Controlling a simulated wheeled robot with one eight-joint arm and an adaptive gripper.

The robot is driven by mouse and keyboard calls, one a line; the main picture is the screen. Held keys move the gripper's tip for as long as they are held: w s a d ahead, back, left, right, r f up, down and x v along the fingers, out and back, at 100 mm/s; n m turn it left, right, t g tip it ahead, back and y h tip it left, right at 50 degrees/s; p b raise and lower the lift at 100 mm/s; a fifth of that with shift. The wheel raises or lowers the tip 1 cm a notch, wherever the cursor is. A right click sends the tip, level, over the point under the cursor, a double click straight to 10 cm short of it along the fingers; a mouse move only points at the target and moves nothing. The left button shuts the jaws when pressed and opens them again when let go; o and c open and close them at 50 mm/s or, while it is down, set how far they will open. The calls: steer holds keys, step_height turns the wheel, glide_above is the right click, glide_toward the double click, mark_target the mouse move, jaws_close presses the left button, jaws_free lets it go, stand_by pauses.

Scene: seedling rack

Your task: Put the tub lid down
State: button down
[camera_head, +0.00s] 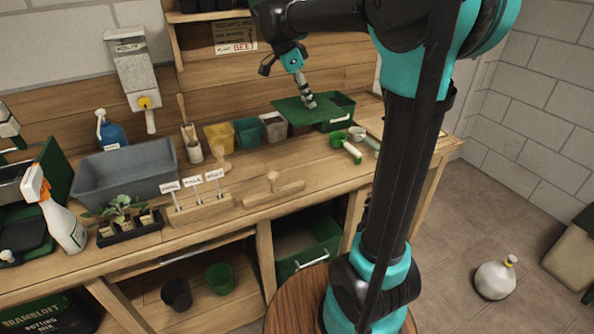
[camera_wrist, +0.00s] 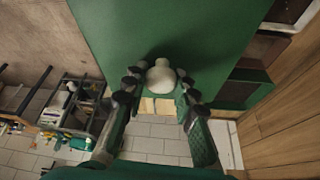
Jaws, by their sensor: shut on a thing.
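The tub lid (camera_head: 288,107) is a flat dark green panel, held tilted above the back right of the wooden bench. In the wrist view the lid (camera_wrist: 150,30) fills the upper middle, with a pale round knob (camera_wrist: 160,77) at its near side. My gripper (camera_head: 308,101) is shut on this knob, and in the wrist view its fingers (camera_wrist: 160,88) stand on both sides of it. A green tub (camera_head: 338,118) with a pale label stands on the bench, right behind the lid and partly hidden by it. I cannot tell whether the lid touches the tub.
Yellow, teal and pale pots (camera_head: 219,139) stand left of the lid. Green-and-white hand tools (camera_head: 351,151) lie in front of the tub. A wooden block with a knob (camera_head: 273,188) lies at the bench's front. Bare bench top (camera_head: 300,163) shows between them.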

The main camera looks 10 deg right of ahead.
step_height(320, 180, down, 20)
steer(key=shift+s+a+f, duration=0.1)
steer(key=shift+s, duration=0.05)
stand_by(0.4)
steer(key=shift+f, duration=0.1)
steer(key=c, duration=1.2)
jaws_free()
steer(key=v, duration=1.2)
